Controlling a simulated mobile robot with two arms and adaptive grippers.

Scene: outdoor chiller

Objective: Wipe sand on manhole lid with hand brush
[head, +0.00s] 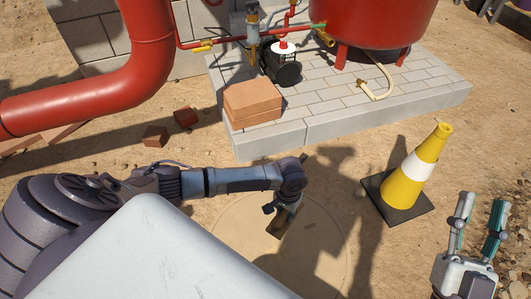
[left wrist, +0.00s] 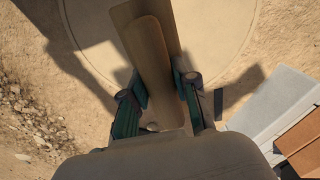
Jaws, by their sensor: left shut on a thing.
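The round manhole lid (head: 238,228) lies flush in the sandy ground, sand-coloured. Its edge also shows in the left wrist view (left wrist: 215,25). I cannot tell loose sand from the lid surface. My left gripper (head: 284,208) is over the lid's far part, shut on the hand brush (head: 277,229). The brush (left wrist: 143,40) runs between the two fingers in the left wrist view, its long brown body pointing out over the lid. Its bristles and any contact with the lid are not clear. My right gripper (head: 480,222) is open and empty at the lower right.
A yellow and white cone (head: 416,166) on a black base stands right of the lid. A paved plinth (head: 330,125) behind carries stacked bricks (head: 253,103), a pump (head: 281,66) and a red tank (head: 375,25). A thick red pipe (head: 90,90) stands at left.

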